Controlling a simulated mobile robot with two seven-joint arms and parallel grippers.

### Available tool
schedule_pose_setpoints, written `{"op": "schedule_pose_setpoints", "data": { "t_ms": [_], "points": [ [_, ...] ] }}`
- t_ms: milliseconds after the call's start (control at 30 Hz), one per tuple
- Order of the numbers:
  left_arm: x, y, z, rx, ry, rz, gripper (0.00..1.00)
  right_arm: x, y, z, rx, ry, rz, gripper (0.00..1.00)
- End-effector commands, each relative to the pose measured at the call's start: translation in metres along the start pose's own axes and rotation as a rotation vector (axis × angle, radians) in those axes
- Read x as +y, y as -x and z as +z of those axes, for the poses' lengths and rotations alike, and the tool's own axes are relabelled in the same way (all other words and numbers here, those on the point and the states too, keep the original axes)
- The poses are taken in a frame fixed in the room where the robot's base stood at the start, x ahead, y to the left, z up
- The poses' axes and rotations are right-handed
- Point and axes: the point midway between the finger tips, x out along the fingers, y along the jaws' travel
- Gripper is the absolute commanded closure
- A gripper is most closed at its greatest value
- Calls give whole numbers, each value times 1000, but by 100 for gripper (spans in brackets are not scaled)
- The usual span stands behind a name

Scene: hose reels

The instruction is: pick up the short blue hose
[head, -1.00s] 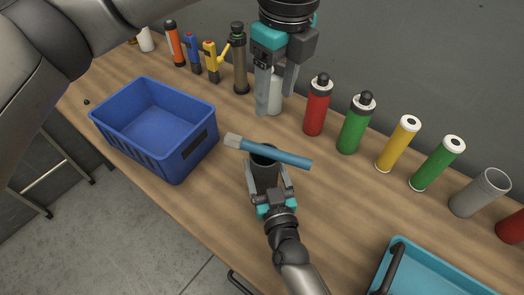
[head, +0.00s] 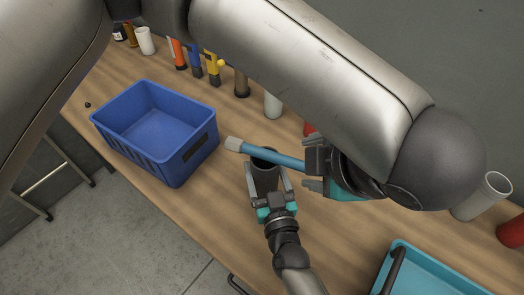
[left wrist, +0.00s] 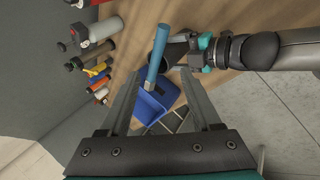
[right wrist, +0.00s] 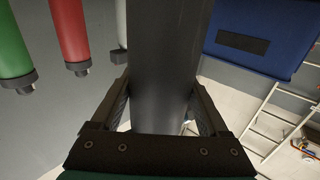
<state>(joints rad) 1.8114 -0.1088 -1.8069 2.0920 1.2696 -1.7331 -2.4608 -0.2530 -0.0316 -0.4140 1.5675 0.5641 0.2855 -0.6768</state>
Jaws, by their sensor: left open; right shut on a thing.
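The short blue hose (head: 285,160), with a pale grey end, lies across the mouth of a dark cup (head: 265,175) in the head view; I cannot tell whether it touches the rim. My right gripper (head: 268,190) is shut on this cup, which fills the right wrist view (right wrist: 162,65). My left gripper (head: 312,172) is open at the hose's right end, partly hidden by my left arm. In the left wrist view the blue hose (left wrist: 158,48) shows ahead of and between the open fingers (left wrist: 160,78), not gripped.
A blue crate (head: 175,160) stands left of the cup. Several bottles and tubes, such as a white one (head: 272,104), line the wall. A grey cup (head: 485,196) and a teal tray (head: 440,275) are at right. My left arm hides part of the back row.

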Motion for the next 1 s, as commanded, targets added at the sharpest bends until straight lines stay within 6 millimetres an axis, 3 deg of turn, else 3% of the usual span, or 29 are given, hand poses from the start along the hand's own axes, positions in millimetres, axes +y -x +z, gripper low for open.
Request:
{"op": "schedule_pose_setpoints", "data": {
  "t_ms": [100,300,600,867,1000],
  "points": [
    [-7,-2,-2,2,-170,35,36,0,0,0,-1,0,0,87],
    [-11,-8,-5,8,-296,53,36,0,0,0,0,0,0,87],
    [-8,-57,-5,10,-302,53,36,0,0,0,0,0,0,87],
    [-6,-78,-4,8,-301,54,36,0,0,0,0,0,0,87],
    [0,-99,-2,9,-299,53,36,0,0,0,0,0,0,87]
  ]
}}
